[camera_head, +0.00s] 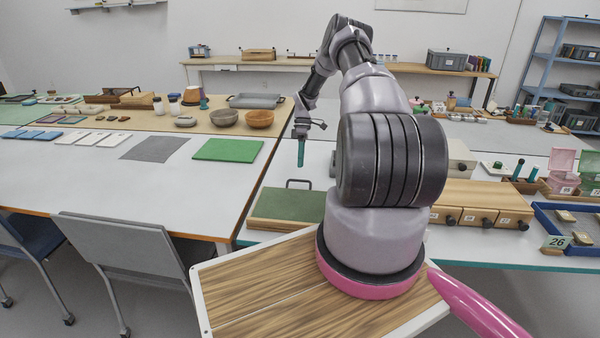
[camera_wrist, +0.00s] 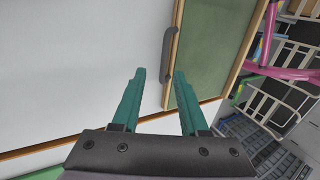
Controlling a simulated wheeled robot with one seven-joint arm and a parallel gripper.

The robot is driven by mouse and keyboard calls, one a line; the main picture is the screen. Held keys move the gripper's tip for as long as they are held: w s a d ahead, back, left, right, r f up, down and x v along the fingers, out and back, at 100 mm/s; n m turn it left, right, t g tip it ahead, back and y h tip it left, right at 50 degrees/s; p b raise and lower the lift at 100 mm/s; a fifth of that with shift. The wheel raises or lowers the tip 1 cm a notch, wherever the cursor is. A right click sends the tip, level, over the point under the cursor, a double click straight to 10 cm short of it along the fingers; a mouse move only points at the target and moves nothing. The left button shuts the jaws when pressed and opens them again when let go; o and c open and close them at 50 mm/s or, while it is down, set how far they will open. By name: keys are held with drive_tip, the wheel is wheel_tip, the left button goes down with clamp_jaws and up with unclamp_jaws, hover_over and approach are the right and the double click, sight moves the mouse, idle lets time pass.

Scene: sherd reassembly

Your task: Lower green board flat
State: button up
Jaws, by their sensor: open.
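The dark green board (camera_head: 285,205) with a pale wooden edge lies on the right-hand white table, near its left end, and looks flat. Its black bar handle (camera_head: 299,182) stands at its far edge. In the wrist view the board (camera_wrist: 215,45) is at upper right, with the handle (camera_wrist: 168,45) along its left wooden edge. My gripper (camera_head: 300,163) is open and empty, with teal fingers pointing down, above and beyond the handle. In the wrist view the handle's lower end shows between the fingertips (camera_wrist: 160,74), apart from them. My arm hides nearby parts of the table.
A bright green mat (camera_head: 227,150) and a grey mat (camera_head: 155,148) lie on the left table. Numbered wooden drawers (camera_head: 480,205) and a blue tray (camera_head: 578,232) stand right of my arm. White tabletop beyond the board is clear. A grey chair (camera_head: 115,245) stands in front.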

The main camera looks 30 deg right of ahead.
drive_tip(key=v, duration=0.5)
drive_tip(key=shift+r, duration=0.15)
drive_tip(key=s+a+r+m+t+h, duration=0.15)
drive_tip(key=a+r, duration=0.25)
drive_tip(key=r, duration=0.7)
drive_tip(key=a+r+m+t, duration=0.1)
drive_tip(key=a+r+m, duration=0.15)
drive_tip(key=r, duration=0.75)
drive_tip(key=s+a+r+m+t, duration=0.1)
drive_tip(key=s+a+r, duration=0.25)
drive_tip(key=r, duration=0.35)
drive_tip(key=s+a+r+m+t, duration=0.1)
drive_tip(key=s+a+r+t, duration=0.2)
drive_tip(key=r, duration=0.4)
drive_tip(key=s+a+r+m+t, duration=0.1)
drive_tip(key=s+a+r+m, duration=0.1)
drive_tip(key=s+a+r, duration=0.3)
drive_tip(key=s+r+m, duration=0.2)
drive_tip(key=s+r, duration=0.1)
drive_tip(key=s, duration=0.5)
drive_tip(key=s+a+m+t, duration=0.3)
drive_tip(key=s+m+t, duration=0.1)
drive_tip(key=s, duration=1.1)
drive_tip(key=shift+s+a+m, duration=0.2)
drive_tip(key=shift+a+m, duration=0.05)
drive_tip(key=shift+m, duration=0.45)
drive_tip(key=shift+r+y, duration=0.1)
drive_tip(key=shift+y, duration=0.15)
